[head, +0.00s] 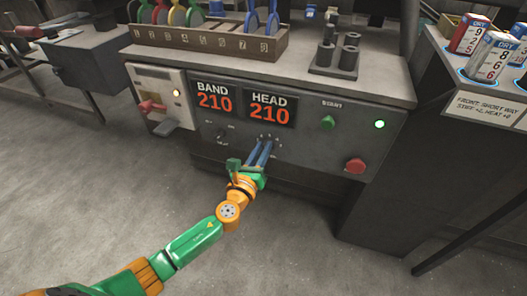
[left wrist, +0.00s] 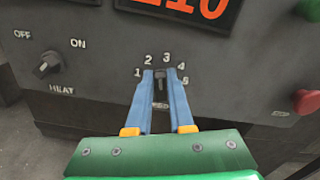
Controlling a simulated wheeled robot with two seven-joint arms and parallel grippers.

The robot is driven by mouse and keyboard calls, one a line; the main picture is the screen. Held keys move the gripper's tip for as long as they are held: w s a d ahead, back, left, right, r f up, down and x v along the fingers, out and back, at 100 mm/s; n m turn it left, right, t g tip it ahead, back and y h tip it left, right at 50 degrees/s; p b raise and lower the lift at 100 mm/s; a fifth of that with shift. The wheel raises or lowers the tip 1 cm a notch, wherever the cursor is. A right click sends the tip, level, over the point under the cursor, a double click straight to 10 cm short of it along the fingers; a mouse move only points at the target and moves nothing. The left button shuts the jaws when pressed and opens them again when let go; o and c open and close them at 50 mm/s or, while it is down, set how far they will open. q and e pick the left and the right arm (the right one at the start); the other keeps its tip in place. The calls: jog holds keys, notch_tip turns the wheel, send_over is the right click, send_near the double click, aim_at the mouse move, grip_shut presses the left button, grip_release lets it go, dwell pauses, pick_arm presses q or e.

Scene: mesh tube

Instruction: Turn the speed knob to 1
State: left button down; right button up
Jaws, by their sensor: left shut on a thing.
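The speed knob (left wrist: 160,82) is a small dark knob on the front panel, ringed by the numbers 1 to 5. In the left wrist view its body stands roughly upright, toward the gap between 2 and 3; its exact pointer mark is hard to make out. My left gripper (head: 264,147), with blue fingers, reaches the panel below the HEAD display. In the left wrist view (left wrist: 159,76) its fingers are shut on the knob, one on each side. In the head view the fingers hide the knob. My right gripper is not in view.
The HEAT knob (left wrist: 47,65), with OFF and ON marks, is left of the speed knob. The BAND display (head: 214,101) and HEAD display (head: 270,109) both read 210. A green button (head: 328,122) and a red button (head: 355,166) are to the right.

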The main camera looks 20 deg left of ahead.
pick_arm(q)
jog(key=n, duration=0.1)
jog(key=n+b, duration=0.1)
jog(key=shift+a+f+n, duration=0.2)
jog(key=shift+n, duration=0.2)
jog(key=n, duration=0.3)
jog(key=n+b, duration=0.1)
jog(key=n, duration=0.2)
jog(key=f+n+b, duration=0.1)
jog(key=n, duration=0.2)
jog(key=shift+a+n, duration=0.3)
jog(key=shift+a, duration=0.1)
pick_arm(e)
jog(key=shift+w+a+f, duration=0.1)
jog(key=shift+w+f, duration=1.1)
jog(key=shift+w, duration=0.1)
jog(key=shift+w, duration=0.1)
pick_arm(q)
jog(key=c, duration=0.8)
grip_release()
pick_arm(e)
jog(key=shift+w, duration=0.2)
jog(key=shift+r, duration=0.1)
